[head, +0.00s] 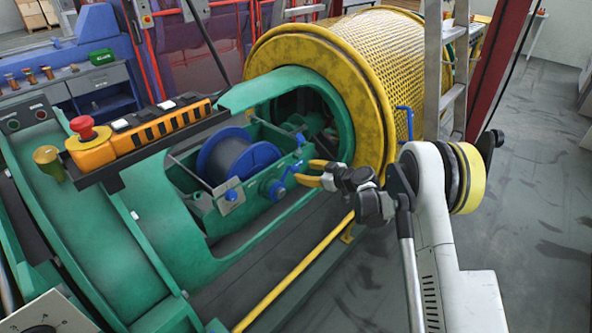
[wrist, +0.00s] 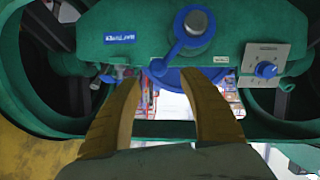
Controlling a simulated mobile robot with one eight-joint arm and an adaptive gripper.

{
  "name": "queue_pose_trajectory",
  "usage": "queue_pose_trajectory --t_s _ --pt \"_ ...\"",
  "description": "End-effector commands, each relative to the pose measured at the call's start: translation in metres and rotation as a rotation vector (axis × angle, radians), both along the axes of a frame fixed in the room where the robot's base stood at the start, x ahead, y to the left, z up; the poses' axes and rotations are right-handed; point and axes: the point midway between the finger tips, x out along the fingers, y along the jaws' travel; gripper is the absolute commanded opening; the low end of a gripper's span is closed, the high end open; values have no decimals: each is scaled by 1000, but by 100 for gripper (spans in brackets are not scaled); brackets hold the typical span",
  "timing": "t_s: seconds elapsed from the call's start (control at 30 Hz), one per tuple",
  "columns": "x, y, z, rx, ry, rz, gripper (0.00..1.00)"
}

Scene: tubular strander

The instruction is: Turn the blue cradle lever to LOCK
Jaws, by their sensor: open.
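The blue cradle lever (wrist: 182,46) shows in the wrist view as a blue ring around a grey hub, with an arm slanting down and left to a rounded end. In the head view the blue lever (head: 281,185) sits on the end of the green cradle, its arm pointing up and right. My gripper (head: 308,174) is just right of the lever, open and empty. In the wrist view my gripper (wrist: 159,78) has its yellow fingers spread below the lever, with the lever's end above the gap between them. I see no contact. No LOCK marking is readable.
A small blue knob (wrist: 266,69) on a light plate sits right of the lever. A blue spool (head: 228,157) lies in the green cradle (head: 190,178). A large yellow drum (head: 318,85) and a ladder (head: 432,60) stand behind. A yellow rail (head: 295,272) runs below. Floor at right is open.

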Motion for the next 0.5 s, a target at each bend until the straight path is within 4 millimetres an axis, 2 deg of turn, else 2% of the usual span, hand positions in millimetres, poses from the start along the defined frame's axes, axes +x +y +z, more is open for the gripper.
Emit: queue_pose_trajectory --t_s 0.03,0.2,0.5 --pt "7 8 -9 -1 -1 2 50" --pt "26 29 -20 -1 1 0 50" --pt "41 45 -25 -1 0 -1 50"
